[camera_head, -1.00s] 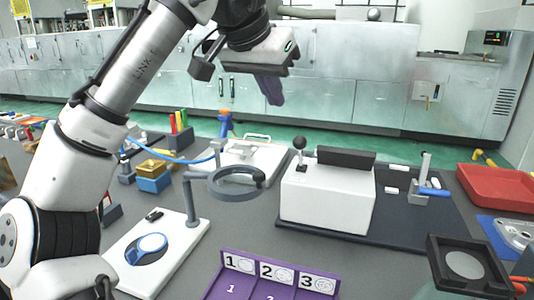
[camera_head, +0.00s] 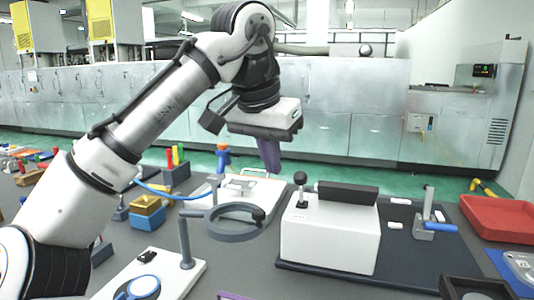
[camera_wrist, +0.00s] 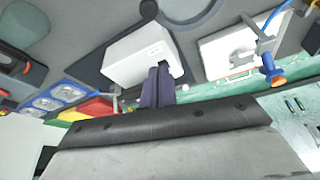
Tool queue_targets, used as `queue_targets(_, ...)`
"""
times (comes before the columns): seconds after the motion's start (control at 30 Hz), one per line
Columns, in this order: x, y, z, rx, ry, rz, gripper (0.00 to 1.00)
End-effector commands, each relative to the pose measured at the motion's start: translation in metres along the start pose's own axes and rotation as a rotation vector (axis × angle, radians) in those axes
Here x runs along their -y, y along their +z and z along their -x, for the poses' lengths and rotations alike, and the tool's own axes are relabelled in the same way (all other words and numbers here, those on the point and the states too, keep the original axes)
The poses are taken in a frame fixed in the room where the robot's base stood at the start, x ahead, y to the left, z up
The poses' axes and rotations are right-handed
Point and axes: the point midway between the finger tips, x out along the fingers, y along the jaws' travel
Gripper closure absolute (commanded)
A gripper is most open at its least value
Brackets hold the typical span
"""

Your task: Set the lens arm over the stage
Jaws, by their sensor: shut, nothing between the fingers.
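The lens arm (camera_head: 236,232) is a grey ring on a post, with a black knob at its right end. It points right, away from the stage. The stage (camera_head: 142,286) is a blue-rimmed disc on a white base (camera_head: 188,272), left of the post and cut by the lower edge. My gripper (camera_head: 271,168) has purple fingers, shut and empty. It hangs in the air above and apart from the ring in the head view. In the wrist view the shut fingers (camera_wrist: 157,92) point at the white box, and part of a grey ring with a black knob (camera_wrist: 149,8) shows at the top.
A white box (camera_head: 328,245) with a black-knobbed lever stands right of the ring on a dark mat. A white plate with a clamp (camera_head: 250,190) lies behind the ring. Blue and yellow blocks (camera_head: 147,213) stand left. A red tray (camera_head: 497,217) is at far right.

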Motion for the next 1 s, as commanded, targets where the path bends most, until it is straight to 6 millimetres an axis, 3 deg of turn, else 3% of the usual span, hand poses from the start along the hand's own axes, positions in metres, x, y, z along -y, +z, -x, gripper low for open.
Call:
queue_targets(0.1,0.001,0.002,-0.029,0.003,-0.002,0.001,1.0)
queue_targets(0.27,0.001,0.003,-0.06,0.002,-0.002,0.001,1.0)
queue_targets(0.4,0.001,0.023,-0.052,-0.001,-0.003,0.002,1.0)
queue_targets(0.6,0.0,0.037,-0.049,-0.002,-0.001,0.0,1.0)
queue_targets(1.0,0.0,0.039,-0.048,-0.002,0.0,-0.001,1.0)
